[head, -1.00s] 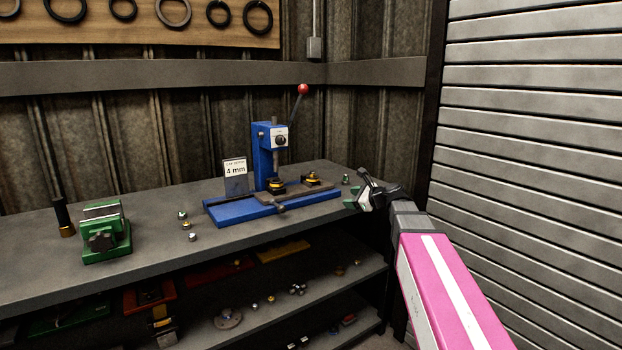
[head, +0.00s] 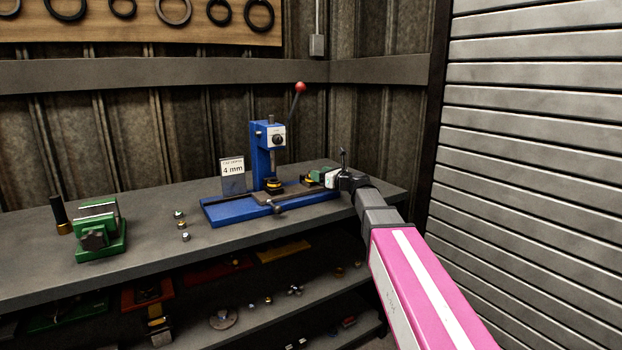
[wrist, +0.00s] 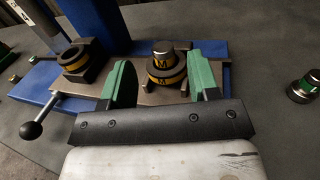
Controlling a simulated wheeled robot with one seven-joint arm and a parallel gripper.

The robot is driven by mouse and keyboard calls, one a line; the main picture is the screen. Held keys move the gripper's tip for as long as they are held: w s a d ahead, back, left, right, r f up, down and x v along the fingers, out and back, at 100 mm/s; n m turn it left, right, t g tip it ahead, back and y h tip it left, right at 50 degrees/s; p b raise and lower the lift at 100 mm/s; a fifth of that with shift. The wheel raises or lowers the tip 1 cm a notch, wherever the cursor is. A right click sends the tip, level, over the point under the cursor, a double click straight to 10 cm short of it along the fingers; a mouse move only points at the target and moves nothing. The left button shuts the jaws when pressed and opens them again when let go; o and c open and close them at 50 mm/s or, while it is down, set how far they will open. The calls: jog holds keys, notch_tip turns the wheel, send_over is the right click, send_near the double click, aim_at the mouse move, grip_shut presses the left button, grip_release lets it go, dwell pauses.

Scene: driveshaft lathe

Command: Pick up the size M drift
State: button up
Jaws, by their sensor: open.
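The size M drift (wrist: 163,50) is a small silver-topped piece with a yellow band marked M. It stands upright in a black holder (wrist: 166,79) whose yellow band is also marked M. In the head view, this yellow-and-black spot (head: 309,182) is at the right end of the blue press, partly hidden by my gripper. My gripper (wrist: 163,72) is open, with one green finger on each side of the drift. I cannot tell whether either finger touches it. In the head view my gripper (head: 326,178) is at the press's right end.
The blue arbor press (head: 265,155) has a red-knobbed lever and a second yellow-and-black piece (wrist: 78,60) on its plate. A green-banded piece (wrist: 303,86) stands on the bench to the right. A green vise (head: 100,232) and several small parts are further left.

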jog(key=shift+x, duration=2.7)
jog(key=shift+w+d+f, duration=0.1)
jog(key=shift+f, duration=0.05)
grip_shut()
